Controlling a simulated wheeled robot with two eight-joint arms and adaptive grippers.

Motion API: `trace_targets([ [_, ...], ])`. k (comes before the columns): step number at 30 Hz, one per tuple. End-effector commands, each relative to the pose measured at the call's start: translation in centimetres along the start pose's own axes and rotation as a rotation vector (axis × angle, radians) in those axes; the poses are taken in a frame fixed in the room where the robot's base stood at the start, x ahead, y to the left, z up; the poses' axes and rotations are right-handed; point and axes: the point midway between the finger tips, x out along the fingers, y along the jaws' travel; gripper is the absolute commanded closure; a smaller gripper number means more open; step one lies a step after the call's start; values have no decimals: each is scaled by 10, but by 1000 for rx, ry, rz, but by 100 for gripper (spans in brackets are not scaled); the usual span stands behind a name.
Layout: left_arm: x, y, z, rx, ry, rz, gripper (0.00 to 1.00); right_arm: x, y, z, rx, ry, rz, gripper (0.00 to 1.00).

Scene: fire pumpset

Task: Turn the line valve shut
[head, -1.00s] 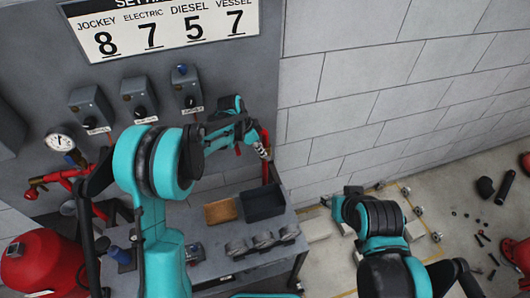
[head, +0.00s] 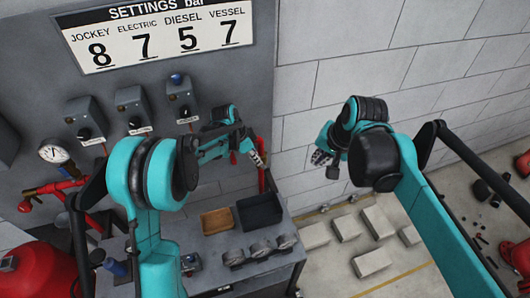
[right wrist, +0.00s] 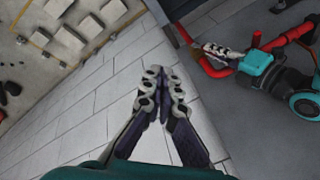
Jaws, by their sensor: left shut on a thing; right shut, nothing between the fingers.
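My left gripper (head: 257,159) is at the red pipework (head: 262,180) at the right end of the workbench. It is shut on a red part there, which I take to be the line valve's handle; the fingers hide most of it. In the right wrist view, the left gripper (right wrist: 218,50) lies across the red pipework (right wrist: 292,32). How far the valve is turned cannot be told. My right gripper (head: 322,158) is shut and empty, raised in front of the block wall to the right of the pipework. Its closed fingers (right wrist: 160,78) show in the right wrist view.
The bench holds a brown tray (head: 217,220), a black bin (head: 260,212) and several round grey parts (head: 260,249). Pale blocks (head: 372,263) lie on the floor at the right. A settings sign (head: 157,37) hangs above three switch boxes. A gauge (head: 53,153) is at left.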

Motion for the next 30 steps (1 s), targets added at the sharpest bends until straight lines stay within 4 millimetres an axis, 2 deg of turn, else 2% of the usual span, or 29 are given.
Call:
trace_targets([
  [1,0,0,0,0,1,1,100,4,-11,-13,50,-31,1,100],
  [8,0,0,0,0,1,0,100,29,-54,-55,298,-181,23,100],
  [15,0,0,0,0,1,0,100,72,-91,-91,542,-333,80,100],
  [24,0,0,0,0,1,-1,100,127,-116,-113,769,-477,176,100],
  [30,0,0,0,0,1,-1,100,142,-120,-115,826,-512,206,100],
])
